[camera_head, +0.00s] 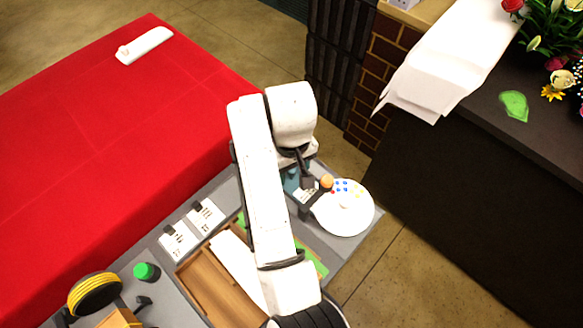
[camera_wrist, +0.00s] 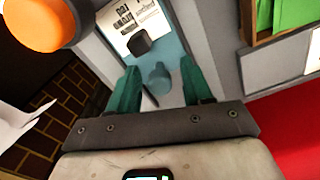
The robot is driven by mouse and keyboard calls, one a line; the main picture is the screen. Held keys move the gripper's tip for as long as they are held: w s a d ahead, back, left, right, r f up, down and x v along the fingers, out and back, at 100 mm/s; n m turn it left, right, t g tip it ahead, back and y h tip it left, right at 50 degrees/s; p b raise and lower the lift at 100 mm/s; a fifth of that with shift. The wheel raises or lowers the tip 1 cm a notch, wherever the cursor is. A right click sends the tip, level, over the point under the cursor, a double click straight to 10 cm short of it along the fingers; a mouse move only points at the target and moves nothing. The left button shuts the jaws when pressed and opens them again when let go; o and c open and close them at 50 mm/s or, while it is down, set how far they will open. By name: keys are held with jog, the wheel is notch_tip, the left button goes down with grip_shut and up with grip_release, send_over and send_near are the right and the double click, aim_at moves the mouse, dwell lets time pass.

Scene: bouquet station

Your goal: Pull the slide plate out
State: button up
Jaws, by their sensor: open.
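A teal plate (camera_wrist: 172,48) with a blue-grey knob (camera_wrist: 159,78) shows in the wrist view; it looks like the slide plate, though I cannot be sure. My gripper (camera_wrist: 160,88) is open, with one green finger on each side of the knob in that picture. I cannot tell whether they touch it. A black knob (camera_wrist: 139,43) and a white printed label lie just beyond. In the head view only a bit of teal (camera_head: 291,181) shows beside my gripper, and my arm hides much of the plate's surroundings.
An orange ball knob (camera_head: 326,181) on a dark lever stands close to my gripper, and it also shows large in the wrist view (camera_wrist: 35,20). A white round dish with coloured dots (camera_head: 345,210) is beside it. A wooden tray (camera_head: 205,285) and a red-covered table (camera_head: 100,120) lie left.

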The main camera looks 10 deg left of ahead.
jog(key=shift+c, duration=0.5)
grip_shut()
